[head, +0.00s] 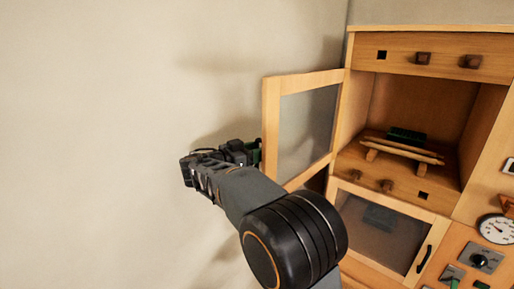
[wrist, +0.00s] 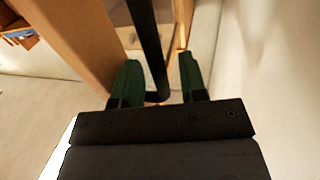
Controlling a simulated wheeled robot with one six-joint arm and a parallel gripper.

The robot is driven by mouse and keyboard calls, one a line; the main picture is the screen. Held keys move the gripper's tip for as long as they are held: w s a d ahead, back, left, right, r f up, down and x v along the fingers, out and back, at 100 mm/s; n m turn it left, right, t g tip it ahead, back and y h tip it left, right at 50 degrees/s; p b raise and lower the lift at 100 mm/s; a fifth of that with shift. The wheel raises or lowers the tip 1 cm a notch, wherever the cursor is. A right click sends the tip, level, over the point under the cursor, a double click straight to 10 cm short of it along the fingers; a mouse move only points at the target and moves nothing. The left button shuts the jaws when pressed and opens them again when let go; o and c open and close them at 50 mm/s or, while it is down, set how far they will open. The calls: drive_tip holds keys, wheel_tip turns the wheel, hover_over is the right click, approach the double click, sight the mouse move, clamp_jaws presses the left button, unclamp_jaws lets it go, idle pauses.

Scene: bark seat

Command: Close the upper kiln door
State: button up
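The upper kiln door (head: 271,125) is a wooden frame with a glass pane. It stands wide open, swung out to the left from the wooden kiln cabinet (head: 394,29). My gripper (head: 258,152) is at the door's free edge, on its left side, and partly hides that edge. In the wrist view a black bar handle (wrist: 146,40) runs between my two green fingers. The fingers are apart, with a gap showing on each side of the handle. The door's handle is not clear in the head view.
The open upper compartment holds a wooden rack (head: 402,150) with a dark green piece on it. The lower door (head: 399,258) is shut, with its own black handle (head: 424,259). A round gauge (head: 496,229) and switches are at the right. A bare wall is at the left.

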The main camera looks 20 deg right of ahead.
drive_tip(key=shift+d, duration=0.35)
clamp_jaws()
idle(0.4)
